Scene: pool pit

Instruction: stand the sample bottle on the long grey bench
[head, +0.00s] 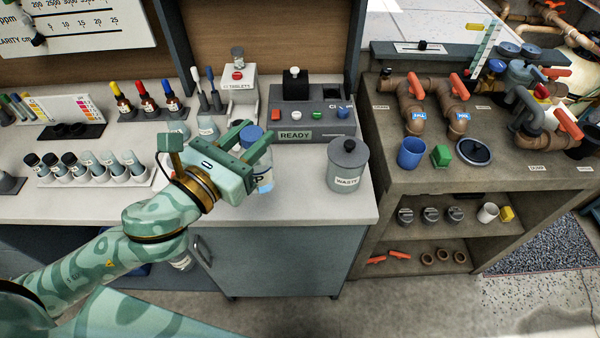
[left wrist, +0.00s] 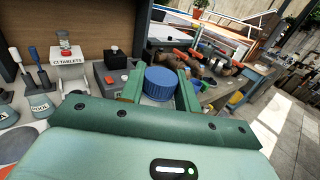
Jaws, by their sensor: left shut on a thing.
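The sample bottle (head: 265,181) is clear with a blue cap and pale blue contents. My left gripper (head: 257,146) is shut on it and holds it about upright. The blue cap (left wrist: 161,83) shows between the fingers in the left wrist view, where the body hides the rest. The long grey bench (head: 296,205) has a pale top and runs off to the left. The bottle is over its front right part, left of the waste pot; I cannot tell whether its base touches the top. My right gripper is not in view.
The lidded waste pot (head: 347,168) stands at the bench's right end. Behind the bottle are a dark grey instrument reading READY (head: 311,108) and a tablet dispenser (head: 238,88). Vial rows (head: 88,169) stand to the left. A brown-grey pipe bench (head: 480,178) stands at right.

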